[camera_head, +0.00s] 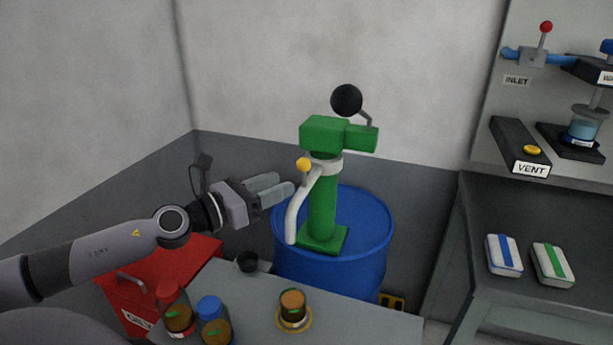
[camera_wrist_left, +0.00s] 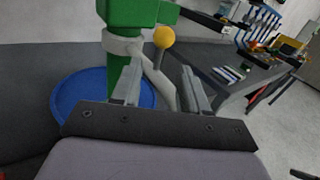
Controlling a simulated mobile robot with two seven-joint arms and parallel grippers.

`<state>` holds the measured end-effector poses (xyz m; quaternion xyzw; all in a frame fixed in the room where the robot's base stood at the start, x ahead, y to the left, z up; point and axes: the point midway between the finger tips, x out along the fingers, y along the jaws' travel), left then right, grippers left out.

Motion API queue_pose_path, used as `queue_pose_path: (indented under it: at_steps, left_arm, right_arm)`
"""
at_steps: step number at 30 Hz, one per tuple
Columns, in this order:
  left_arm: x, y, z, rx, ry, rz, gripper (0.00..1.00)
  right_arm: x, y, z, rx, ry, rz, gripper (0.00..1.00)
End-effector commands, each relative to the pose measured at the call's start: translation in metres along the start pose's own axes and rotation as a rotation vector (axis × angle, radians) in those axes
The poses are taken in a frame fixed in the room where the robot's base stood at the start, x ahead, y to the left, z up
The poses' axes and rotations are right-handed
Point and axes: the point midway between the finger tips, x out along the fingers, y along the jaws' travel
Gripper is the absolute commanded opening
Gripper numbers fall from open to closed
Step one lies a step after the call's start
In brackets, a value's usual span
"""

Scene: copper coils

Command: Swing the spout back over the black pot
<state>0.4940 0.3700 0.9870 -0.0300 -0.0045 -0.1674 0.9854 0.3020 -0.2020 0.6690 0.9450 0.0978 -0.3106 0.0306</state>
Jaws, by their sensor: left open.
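The spout (camera_head: 297,213) is a pale bent pipe on the green pump (camera_head: 322,200), which stands on the blue drum. A yellow knob (camera_head: 303,164) sits at the top of the spout. The spout's lower end hangs at the drum's left front edge. The black pot (camera_head: 247,262) is small and sits on the grey table, left of and below the spout's end. My left gripper (camera_head: 284,188) is open just left of the spout. In the left wrist view, the spout (camera_wrist_left: 160,88) and yellow knob (camera_wrist_left: 163,37) show between and beyond the fingers (camera_wrist_left: 160,88). My right gripper is not in view.
The blue drum (camera_head: 372,228) stands behind the grey table (camera_head: 365,325). Several jars, including an amber one (camera_head: 292,306), stand on the table. A red cabinet (camera_head: 190,262) is below my left arm. A bench with a vent panel (camera_head: 520,150) is at right.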

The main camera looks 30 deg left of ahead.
Motion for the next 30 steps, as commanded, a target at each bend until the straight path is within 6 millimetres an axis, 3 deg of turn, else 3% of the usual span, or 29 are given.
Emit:
queue_pose_path:
  at_steps: [11, 30]
  left_arm:
    - [0.013, 0.002, 0.004, 0.061, 0.016, -0.016, 0.44]
    - [0.065, 0.001, 0.002, 0.056, 0.015, -0.015, 0.44]
  right_arm:
    - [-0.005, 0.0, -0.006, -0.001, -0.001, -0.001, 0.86]
    - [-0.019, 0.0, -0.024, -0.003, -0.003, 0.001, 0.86]
